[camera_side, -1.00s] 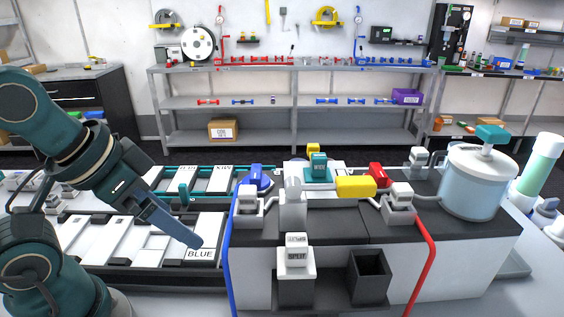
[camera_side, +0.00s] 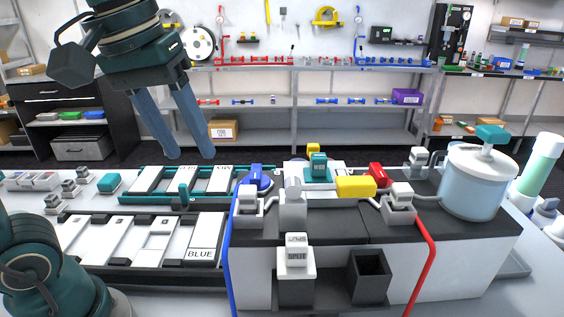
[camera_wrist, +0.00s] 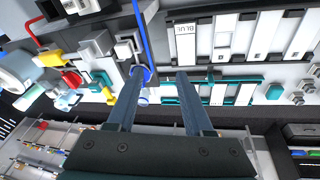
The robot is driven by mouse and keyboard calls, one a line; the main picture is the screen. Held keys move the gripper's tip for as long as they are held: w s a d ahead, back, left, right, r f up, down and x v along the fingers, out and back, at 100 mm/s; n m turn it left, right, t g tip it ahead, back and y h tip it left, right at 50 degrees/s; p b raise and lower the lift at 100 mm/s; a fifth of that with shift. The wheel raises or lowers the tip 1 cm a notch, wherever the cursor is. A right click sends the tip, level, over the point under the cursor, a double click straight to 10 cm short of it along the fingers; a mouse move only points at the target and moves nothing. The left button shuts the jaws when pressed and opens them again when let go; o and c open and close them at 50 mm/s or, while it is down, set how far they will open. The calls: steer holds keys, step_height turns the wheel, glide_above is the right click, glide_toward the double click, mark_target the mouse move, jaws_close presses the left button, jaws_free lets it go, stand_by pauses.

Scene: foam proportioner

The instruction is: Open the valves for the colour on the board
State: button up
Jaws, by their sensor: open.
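My gripper (camera_side: 190,156) is open and empty, raised behind the card racks. It also shows in the wrist view (camera_wrist: 161,73). A white card reading BLUE (camera_side: 204,240) lies at the right end of the front rack; it shows in the wrist view (camera_wrist: 186,42). On the bench unit are a blue valve handle (camera_side: 256,176), a yellow one (camera_side: 356,187), a red one (camera_side: 377,173) and a teal block (camera_side: 319,166). A smaller yellow part (camera_side: 313,149) is behind. The gripper is left of the valves, touching none. I cannot tell the valves' settings.
A lidded tank (camera_side: 475,185) stands right of the valves. A white block reading SPLIT (camera_side: 296,260) and an open dark bin (camera_side: 369,278) are in front. Blue (camera_side: 230,265) and red (camera_side: 428,270) pipes edge the unit. A back rack (camera_side: 188,180) holds more cards.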

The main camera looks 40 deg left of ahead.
steer(key=w+r+n+g, duration=0.2)
steer(key=w+n, duration=0.1)
steer(key=w, duration=0.3)
glide_above(255, 171)
step_height(255, 171, down, 4)
steer(key=shift+r+g, duration=0.1)
steer(key=shift+g, duration=0.3)
steer(key=shift+f, duration=3)
jaws_close()
